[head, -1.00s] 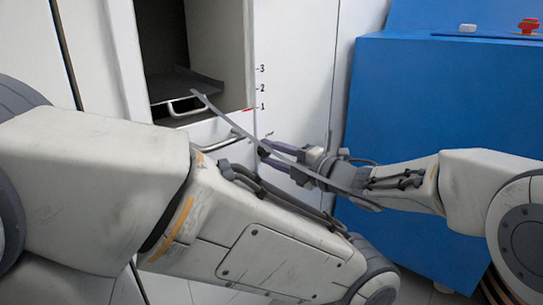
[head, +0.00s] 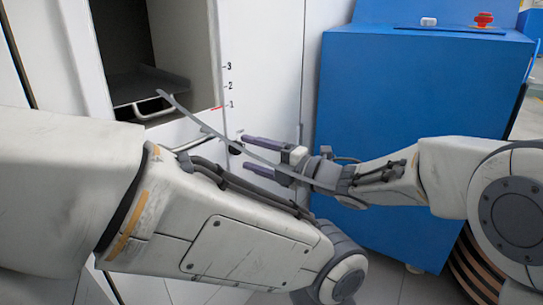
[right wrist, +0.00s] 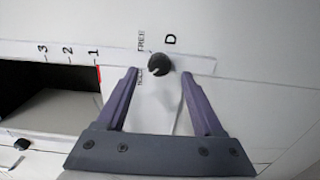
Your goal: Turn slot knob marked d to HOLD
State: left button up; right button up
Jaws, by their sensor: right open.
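The black round knob marked D (right wrist: 160,65) is on a white panel in the right wrist view, with FREE lettered above left and HOLD below left. Its pointer direction is not clear. It also shows as a small dark spot in the head view (head: 235,148). My right gripper (head: 246,152) is open and empty in front of the panel. In the right wrist view its two purple fingers (right wrist: 160,74) are spread to either side below the knob, apparently apart from it. My left arm crosses the head view, but its gripper is out of view.
An open bay with a grey tray (head: 150,84) and a handle is left of the knob, beside a 1-2-3 scale with a red mark at 1. A blue cabinet (head: 410,85) with a red button (head: 483,19) stands right. Another dark knob (right wrist: 22,143) sits lower left.

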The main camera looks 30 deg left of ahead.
jog(key=s+d+p, duration=0.1)
jog(key=d+p, duration=0.1)
jog(key=d, duration=0.5)
jog(key=shift+d, duration=0.2)
